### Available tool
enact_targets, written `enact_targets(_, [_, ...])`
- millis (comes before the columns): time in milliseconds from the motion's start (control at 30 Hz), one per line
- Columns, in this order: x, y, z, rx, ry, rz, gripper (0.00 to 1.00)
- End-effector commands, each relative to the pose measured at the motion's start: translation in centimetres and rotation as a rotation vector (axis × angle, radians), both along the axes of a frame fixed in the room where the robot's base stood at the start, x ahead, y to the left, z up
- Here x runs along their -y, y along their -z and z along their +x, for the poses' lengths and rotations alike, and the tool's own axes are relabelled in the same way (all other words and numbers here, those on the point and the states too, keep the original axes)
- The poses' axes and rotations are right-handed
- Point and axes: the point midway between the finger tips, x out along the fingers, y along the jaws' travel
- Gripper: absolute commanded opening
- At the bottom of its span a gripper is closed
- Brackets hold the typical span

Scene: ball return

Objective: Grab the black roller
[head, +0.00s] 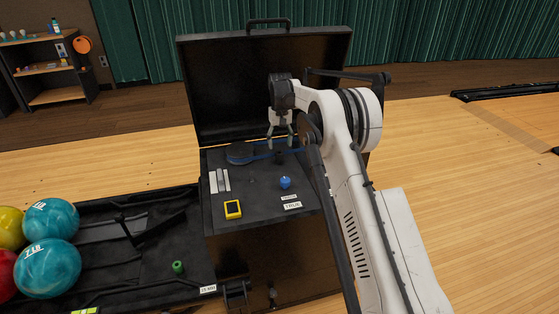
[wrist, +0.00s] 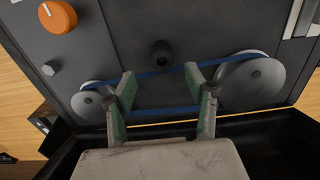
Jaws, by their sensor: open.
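The black roller (wrist: 162,53) is a short dark cylinder standing on the dark panel. In the wrist view it is just above the upper run of the blue belt (wrist: 155,73); I cannot tell whether they touch. In the head view the roller (head: 279,158) shows small, below my gripper (head: 280,143). In the wrist view my gripper (wrist: 160,76) is open and empty. Its two green-padded fingers are apart, with tips near the belt and to either side of the roller's line. The roller is not between the pads.
The belt loops around a large pulley (wrist: 252,80) and a smaller pulley (wrist: 92,102). An orange knob (wrist: 58,16) is at the wrist view's upper left. In the head view, the case lid (head: 240,85) rises behind, and a blue knob (head: 285,183) and yellow device (head: 233,209) are in front.

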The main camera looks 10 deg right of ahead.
Motion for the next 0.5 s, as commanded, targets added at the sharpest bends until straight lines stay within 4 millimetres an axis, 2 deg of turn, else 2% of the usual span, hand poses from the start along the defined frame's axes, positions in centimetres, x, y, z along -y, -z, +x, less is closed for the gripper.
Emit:
enact_targets(267, [-0.1, 1.5, -0.2, 0.0, 0.0, 0.0, 0.5])
enact_targets(500, [-0.3, 4.9, -0.5, 0.0, 0.0, 0.0, 0.5])
